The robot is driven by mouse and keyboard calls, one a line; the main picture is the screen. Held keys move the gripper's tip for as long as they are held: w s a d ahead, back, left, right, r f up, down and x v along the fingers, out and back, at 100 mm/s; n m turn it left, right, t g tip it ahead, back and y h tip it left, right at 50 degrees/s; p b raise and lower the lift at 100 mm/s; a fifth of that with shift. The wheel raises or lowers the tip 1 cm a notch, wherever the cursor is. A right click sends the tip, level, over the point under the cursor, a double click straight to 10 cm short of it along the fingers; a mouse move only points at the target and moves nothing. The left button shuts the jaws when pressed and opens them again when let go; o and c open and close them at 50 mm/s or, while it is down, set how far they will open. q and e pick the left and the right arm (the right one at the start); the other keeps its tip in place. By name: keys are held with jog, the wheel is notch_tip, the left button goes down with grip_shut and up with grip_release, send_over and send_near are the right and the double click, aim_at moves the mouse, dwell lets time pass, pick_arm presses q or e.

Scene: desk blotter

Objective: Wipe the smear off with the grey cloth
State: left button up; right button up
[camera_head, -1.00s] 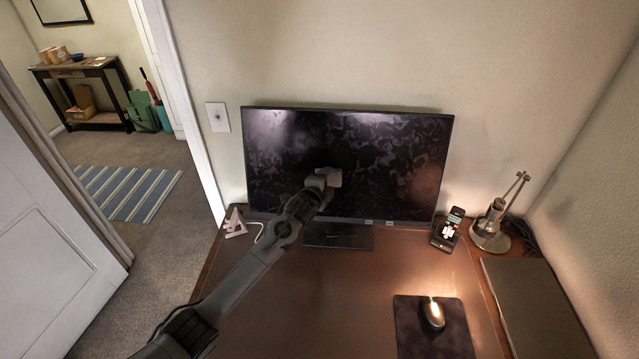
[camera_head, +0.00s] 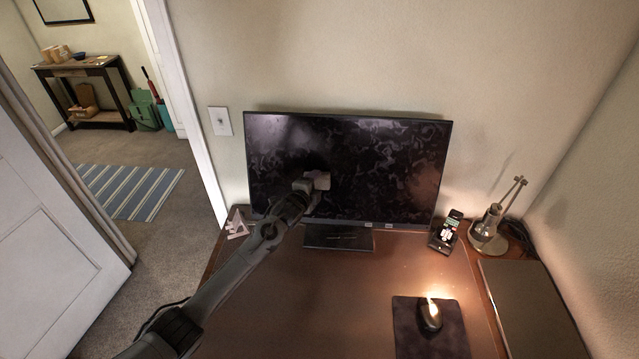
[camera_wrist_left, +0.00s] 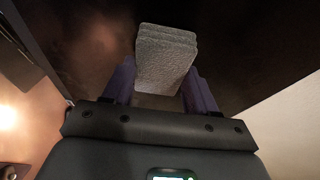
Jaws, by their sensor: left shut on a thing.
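The grey cloth (camera_wrist_left: 165,58) is a folded pad between the two fingers of my left gripper (camera_wrist_left: 162,88) in the left wrist view. In the head view, my left gripper (camera_head: 306,185) is shut on the cloth (camera_head: 319,180) in front of the monitor screen (camera_head: 385,165), left of its middle. I cannot tell whether the cloth touches the screen. Pale blotchy smear marks (camera_head: 400,150) show across much of the dark screen. The arm hides the screen's lower left part. My right gripper is not in view.
The monitor stand (camera_head: 338,238) is on the brown desk (camera_head: 300,300). A phone on a dock (camera_head: 447,230) and a metal lamp (camera_head: 489,232) stand at right. A mouse (camera_head: 430,316) lies on a dark pad (camera_head: 450,343). A small white stand (camera_head: 237,225) is at left.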

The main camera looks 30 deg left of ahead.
pick_arm(q)
jog(key=a, duration=0.1)
jog(key=s+a+p, duration=0.1)
jog(key=a, duration=0.1)
jog(key=shift+s+a, duration=0.2)
jog(key=shift+s, duration=0.2)
jog(key=s+d+p, duration=0.1)
jog(key=p, duration=0.1)
jog(key=s+d+r+p, duration=0.1)
jog(key=s+p, duration=0.3)
jog(key=p, duration=0.1)
jog(key=shift+d+r, duration=0.35)
jog(key=shift+d, duration=0.05)
dwell(0.4)
